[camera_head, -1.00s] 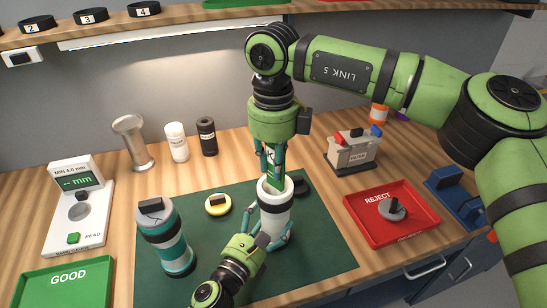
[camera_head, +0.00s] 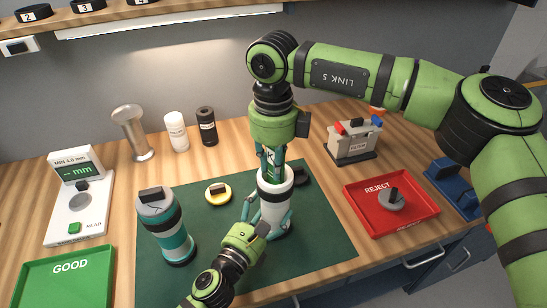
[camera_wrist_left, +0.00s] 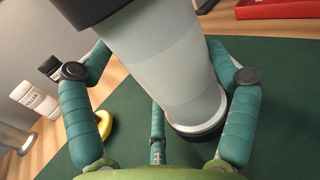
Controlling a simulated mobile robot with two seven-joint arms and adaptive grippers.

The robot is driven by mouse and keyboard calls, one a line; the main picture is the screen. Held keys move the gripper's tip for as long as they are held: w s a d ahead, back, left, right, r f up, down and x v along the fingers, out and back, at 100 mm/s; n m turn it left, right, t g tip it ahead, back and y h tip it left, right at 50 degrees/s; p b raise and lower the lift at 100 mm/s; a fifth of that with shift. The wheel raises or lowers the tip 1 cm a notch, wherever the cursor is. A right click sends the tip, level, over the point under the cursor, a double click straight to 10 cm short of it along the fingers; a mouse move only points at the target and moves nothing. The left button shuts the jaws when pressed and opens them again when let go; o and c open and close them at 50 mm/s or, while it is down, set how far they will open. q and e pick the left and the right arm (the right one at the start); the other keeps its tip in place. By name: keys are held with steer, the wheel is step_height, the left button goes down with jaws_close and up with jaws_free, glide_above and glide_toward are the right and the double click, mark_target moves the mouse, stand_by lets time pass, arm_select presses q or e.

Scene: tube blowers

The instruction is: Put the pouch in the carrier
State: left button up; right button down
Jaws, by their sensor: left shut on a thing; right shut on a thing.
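The carrier (camera_head: 272,206), a white tube with dark bands, stands upright on the green mat with its top open. My left gripper (camera_head: 268,215) is shut around its lower part. My right gripper (camera_head: 271,162) points straight down at the carrier's mouth, shut on the green pouch (camera_head: 273,174). The pouch's lower part is hidden inside the carrier, and the fingertips are at the rim.
A teal and white capped tube (camera_head: 165,228) stands on the mat at left. A red REJECT tray (camera_head: 415,214) is at right, a green GOOD tray (camera_head: 65,290) at front left. A gauge (camera_head: 80,205) and bottles stand behind.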

steer(key=shift+f, duration=1.05)
steer(key=shift+f, duration=0.1)
jaws_free()
steer(key=shift+a, duration=0.1)
arm_select(q)
steer(key=shift+f, duration=0.1)
stand_by(1.2)
arm_select(e)
step_height(320, 180, up, 12)
steer(key=shift+r, duration=0.1)
stand_by(0.3)
arm_select(q)
steer(key=o, duration=1.1)
